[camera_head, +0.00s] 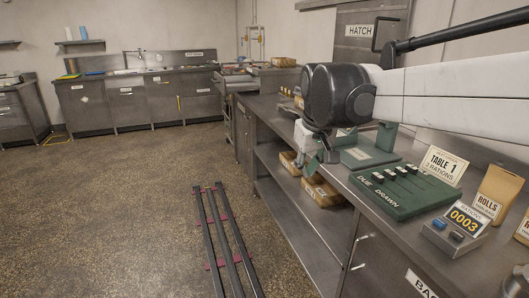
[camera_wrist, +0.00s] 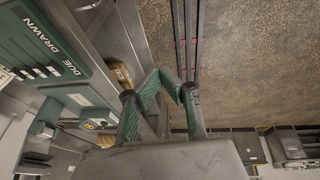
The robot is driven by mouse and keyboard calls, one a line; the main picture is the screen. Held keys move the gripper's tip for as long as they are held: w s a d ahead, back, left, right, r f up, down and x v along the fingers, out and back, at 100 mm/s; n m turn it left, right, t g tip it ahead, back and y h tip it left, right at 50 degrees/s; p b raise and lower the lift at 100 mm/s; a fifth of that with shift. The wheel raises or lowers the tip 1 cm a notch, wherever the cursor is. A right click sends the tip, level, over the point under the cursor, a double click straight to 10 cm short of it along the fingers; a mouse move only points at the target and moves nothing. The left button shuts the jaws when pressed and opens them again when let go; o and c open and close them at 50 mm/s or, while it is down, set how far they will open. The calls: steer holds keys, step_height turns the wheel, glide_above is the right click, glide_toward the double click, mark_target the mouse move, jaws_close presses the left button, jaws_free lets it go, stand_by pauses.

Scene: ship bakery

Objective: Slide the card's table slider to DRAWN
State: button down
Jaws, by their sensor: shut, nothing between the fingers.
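The green card (camera_head: 400,205) lies on the steel counter, marked DUE and DRAWN along its front edge. It also shows at the left of the wrist view (camera_wrist: 38,48). Its several dark slider knobs (camera_head: 390,172) stand in a row, all towards the DUE end; their individual labels are too small to read. A TABLE 1, 3 RATIONS sign (camera_head: 442,165) stands behind the card. My gripper (camera_head: 313,167) hangs near the counter's front edge, left of the card and apart from it. In the wrist view its green fingers (camera_wrist: 170,80) are shut and empty.
A RATIONS counter reading 0003 (camera_head: 457,229) and a ROLLS bag (camera_head: 494,194) stand to the right. Floor rails (camera_head: 224,240) run alongside.

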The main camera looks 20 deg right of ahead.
steer(key=w+d+r+g+p, duration=0.2)
steer(key=w+d+r+p, duration=0.2)
steer(key=w+d, duration=0.45)
steer(key=w+d+f+g+p, duration=0.1)
steer(key=w+d+p, duration=0.2)
steer(key=w+d, duration=0.35)
steer(key=w+d+f+g+p, duration=0.1)
steer(key=w+d+g+p, duration=0.2)
steer(key=d, duration=0.6)
steer(key=y+p, duration=0.1)
steer(key=p, duration=0.3)
glide_toward(369, 175)
steer(key=shift+w+d+r, duration=0.1)
steer(key=shift+w+r, duration=0.75)
steer(key=shift+w, duration=0.3)
steer(key=shift+w+d+r, duration=0.1)
steer(key=shift+w+r, duration=0.7)
steer(key=shift+w, duration=0.35)
steer(key=shift+f, duration=0.15)
steer(key=x, duration=0.9)
steer(key=shift+s+a+p, duration=0.1)
steer(key=shift+s+p, duration=0.1)
steer(key=shift+p, duration=0.15)
steer(key=s, duration=0.3)
steer(key=shift+f+p, duration=0.2)
steer(key=shift+p, duration=0.1)
steer(key=shift+s, duration=0.6)
steer(key=shift+f, duration=0.1)
